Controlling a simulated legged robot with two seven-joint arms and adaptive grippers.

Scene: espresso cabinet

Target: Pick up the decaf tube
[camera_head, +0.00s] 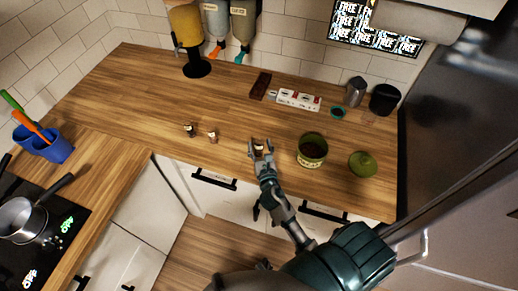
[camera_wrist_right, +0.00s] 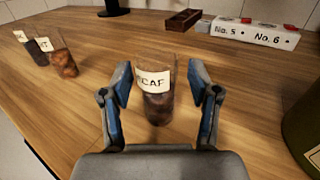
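The decaf tube (camera_wrist_right: 157,108) is a small clear tube with dark contents and a white label reading "CAF", its first letters cut off from sight. It stands upright on the wooden counter. My right gripper (camera_wrist_right: 160,82) is open, with one finger on each side of the tube in the wrist view. A gap shows on the tube's right; whether the left finger touches it I cannot tell. In the head view the right gripper (camera_head: 262,145) is at the counter's front, with the tube (camera_head: 259,148) small between its fingers. My left gripper is not clearly visible.
Two similar tubes (camera_head: 190,130) (camera_head: 213,136) stand to the left. An open green canister (camera_head: 312,157) and its green lid (camera_head: 362,164) are to the right. Behind are a brown box (camera_head: 260,86) and a white numbered rack (camera_head: 298,100). The counter's middle is clear.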

